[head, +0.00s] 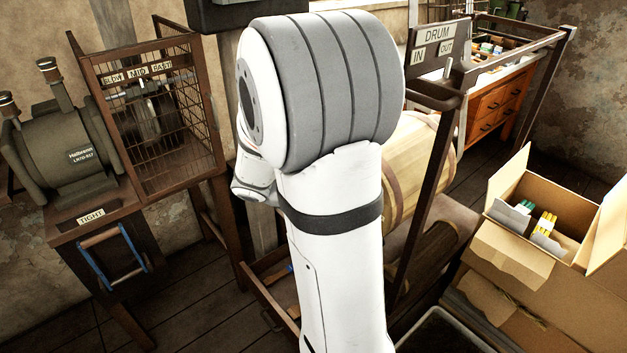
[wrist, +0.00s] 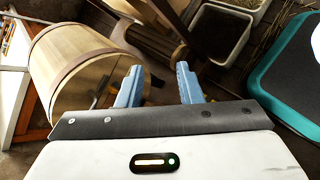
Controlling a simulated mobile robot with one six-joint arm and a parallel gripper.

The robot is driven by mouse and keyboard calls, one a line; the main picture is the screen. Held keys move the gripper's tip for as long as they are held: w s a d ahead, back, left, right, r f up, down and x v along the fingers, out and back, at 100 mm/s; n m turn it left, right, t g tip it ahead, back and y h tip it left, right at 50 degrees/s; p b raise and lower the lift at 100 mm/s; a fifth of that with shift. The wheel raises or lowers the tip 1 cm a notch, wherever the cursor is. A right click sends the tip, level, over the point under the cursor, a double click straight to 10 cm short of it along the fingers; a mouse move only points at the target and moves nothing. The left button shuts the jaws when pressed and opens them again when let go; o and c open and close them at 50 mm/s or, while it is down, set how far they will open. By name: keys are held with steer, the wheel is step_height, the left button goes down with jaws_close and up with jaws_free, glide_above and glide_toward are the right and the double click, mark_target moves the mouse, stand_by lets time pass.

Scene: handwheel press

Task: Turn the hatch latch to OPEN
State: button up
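No hatch latch and no OPEN mark can be made out in either view. My gripper (wrist: 160,67) shows in the wrist view with its two blue fingers apart and nothing between them. It points toward a wooden drum (wrist: 85,62) at the left and the dark floor area beyond. In the head view my white and grey arm fills the middle and hides my gripper and part of the drum (head: 413,165).
A mesh cage (head: 150,110) labelled SLOW, MID, FAST stands at left, beside a green-grey machine (head: 70,155) with a TIGHT plate and a blue-barred handle (head: 112,257). A DRUM IN/OUT sign (head: 437,42) tops a brown frame. An open carton (head: 540,235) stands at right.

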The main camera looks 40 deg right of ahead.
steer(key=w+d+f+n+t+h+b, duration=0.35)
steer(key=w+d+f+n, duration=0.3)
steer(key=f, duration=0.25)
steer(key=w+d+f+n+t+h+b, duration=0.2)
steer(key=w+d+f+n+h+b, duration=0.25)
steer(key=w+d+f+n, duration=0.35)
steer(key=d, duration=0.2)
steer(key=d+m, duration=0.1)
steer(key=d, duration=0.1)
steer(key=s+d+m, duration=0.1)
steer(key=d, duration=0.1)
steer(key=shift+d+f, duration=0.25)
steer(key=shift+f, duration=0.1)
steer(key=c, duration=0.6)
